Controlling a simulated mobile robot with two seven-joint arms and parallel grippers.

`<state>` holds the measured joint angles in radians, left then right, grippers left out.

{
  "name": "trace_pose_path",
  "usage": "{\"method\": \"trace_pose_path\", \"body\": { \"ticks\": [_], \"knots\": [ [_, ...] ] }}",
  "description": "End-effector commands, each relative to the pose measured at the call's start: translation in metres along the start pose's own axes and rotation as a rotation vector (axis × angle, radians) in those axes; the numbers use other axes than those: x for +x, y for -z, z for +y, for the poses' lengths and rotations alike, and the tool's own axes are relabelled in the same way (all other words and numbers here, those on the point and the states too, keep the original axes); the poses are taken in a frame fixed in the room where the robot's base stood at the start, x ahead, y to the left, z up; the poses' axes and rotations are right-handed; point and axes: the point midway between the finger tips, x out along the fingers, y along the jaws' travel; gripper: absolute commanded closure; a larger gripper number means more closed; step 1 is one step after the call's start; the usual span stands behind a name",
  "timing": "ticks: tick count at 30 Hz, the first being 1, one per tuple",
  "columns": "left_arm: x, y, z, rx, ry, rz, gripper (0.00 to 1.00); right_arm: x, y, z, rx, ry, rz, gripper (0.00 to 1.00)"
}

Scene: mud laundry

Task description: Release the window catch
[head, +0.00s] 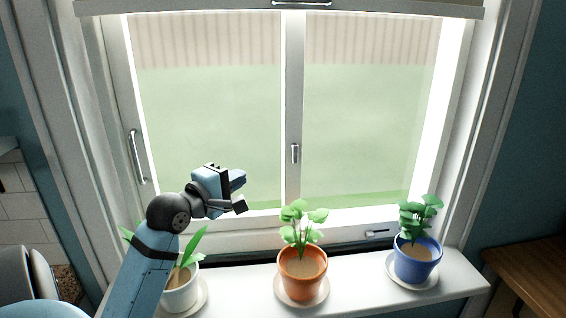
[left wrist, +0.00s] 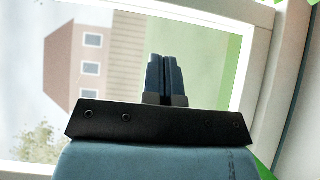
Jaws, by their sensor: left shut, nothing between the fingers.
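A small silver upright catch (head: 294,152) sits on the middle post of the white-framed window (head: 291,90). My left gripper (head: 241,192) is in front of the left pane, low and to the left of the catch, and apart from it. Its fingers point to the right. In the left wrist view the two fingers (left wrist: 165,76) are closed together with nothing between them. The catch is not visible in that view. My right gripper is not in view.
A white pot (head: 181,292), an orange pot (head: 302,272) and a blue pot (head: 416,259), all with plants, stand on the sill. A long handle (head: 136,157) is on the left frame. A small lever (head: 376,234) is on the lower right frame.

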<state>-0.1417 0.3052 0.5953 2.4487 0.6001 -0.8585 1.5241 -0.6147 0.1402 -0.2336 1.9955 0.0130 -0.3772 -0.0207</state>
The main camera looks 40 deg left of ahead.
Motion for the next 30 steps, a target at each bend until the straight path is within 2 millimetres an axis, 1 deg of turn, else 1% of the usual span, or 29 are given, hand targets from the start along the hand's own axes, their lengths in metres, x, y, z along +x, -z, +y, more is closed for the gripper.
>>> {"method": "trace_pose_path", "body": {
  "ticks": [7, 11, 14, 21, 24, 27, 30],
  "knots": [
    [0.002, 0.0, -0.001, 0.002, 0.002, -0.001, 1.0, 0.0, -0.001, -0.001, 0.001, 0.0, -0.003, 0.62],
    [0.015, 0.0, 0.0, 0.002, 0.002, -0.002, 1.0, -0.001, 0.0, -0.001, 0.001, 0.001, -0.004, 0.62],
    [0.033, -0.001, 0.001, 0.003, 0.002, -0.002, 1.0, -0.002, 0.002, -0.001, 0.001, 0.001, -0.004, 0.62],
    [0.085, -0.001, 0.001, 0.003, 0.003, -0.002, 1.0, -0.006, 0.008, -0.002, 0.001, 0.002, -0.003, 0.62],
    [0.104, -0.001, 0.001, 0.005, 0.004, -0.001, 1.0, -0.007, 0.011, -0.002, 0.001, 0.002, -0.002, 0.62],
    [0.114, -0.014, 0.001, 0.001, 0.002, -0.003, 1.0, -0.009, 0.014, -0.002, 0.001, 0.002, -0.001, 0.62],
    [0.122, -0.022, -0.001, 0.003, 0.003, -0.001, 1.0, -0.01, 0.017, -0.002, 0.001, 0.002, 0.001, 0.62]
  ]
}}
